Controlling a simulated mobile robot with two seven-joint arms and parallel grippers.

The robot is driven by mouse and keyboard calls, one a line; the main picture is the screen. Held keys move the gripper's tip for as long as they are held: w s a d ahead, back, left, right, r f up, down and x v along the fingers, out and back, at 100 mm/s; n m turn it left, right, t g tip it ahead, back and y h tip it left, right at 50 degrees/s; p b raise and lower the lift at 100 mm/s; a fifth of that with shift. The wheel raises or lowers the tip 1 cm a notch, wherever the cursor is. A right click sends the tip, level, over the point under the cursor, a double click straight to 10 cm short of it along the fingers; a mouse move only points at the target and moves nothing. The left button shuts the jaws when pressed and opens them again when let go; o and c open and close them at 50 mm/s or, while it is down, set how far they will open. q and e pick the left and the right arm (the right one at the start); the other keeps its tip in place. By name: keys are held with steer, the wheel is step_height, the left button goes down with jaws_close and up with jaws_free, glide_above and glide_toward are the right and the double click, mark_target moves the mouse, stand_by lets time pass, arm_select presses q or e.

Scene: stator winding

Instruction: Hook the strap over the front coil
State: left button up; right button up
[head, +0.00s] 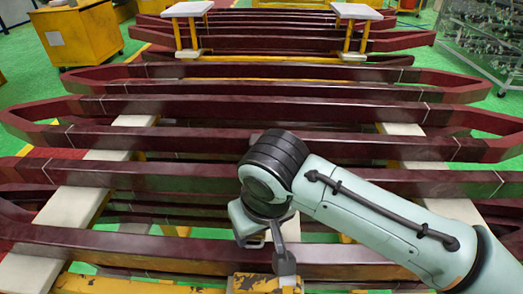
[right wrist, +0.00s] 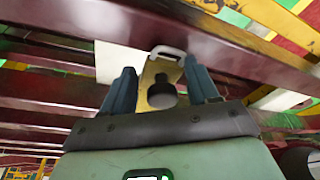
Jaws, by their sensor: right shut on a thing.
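The front coil (head: 140,245) is the nearest dark red bar, lying across the head view; a dark red bar also crosses the top of the right wrist view (right wrist: 250,55). A pale loop (right wrist: 168,52) shows against the bar. I cannot tell whether it is the strap's hook. My left gripper is out of view.
Several more dark red coils lie behind, on pale supports (head: 72,207). A worn yellow block (head: 265,285) stands at the front edge, below the grey piece. A yellow cabinet (head: 85,35) stands at the back left on green floor.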

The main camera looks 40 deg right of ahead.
steer(key=shift+s+a+r, duration=0.15)
steer(key=shift+s+a, duration=0.85)
steer(key=shift+a, duration=0.05)
steer(key=shift+s+a+r, duration=0.1)
steer(key=shift+s+a, duration=0.85)
steer(key=shift+a, duration=0.05)
steer(key=o, duration=1.3)
steer(key=shift+w+a, duration=0.15)
steer(key=shift+o, duration=0.2)
steer(key=shift+f, duration=0.1)
steer(key=shift+d, duration=0.2)
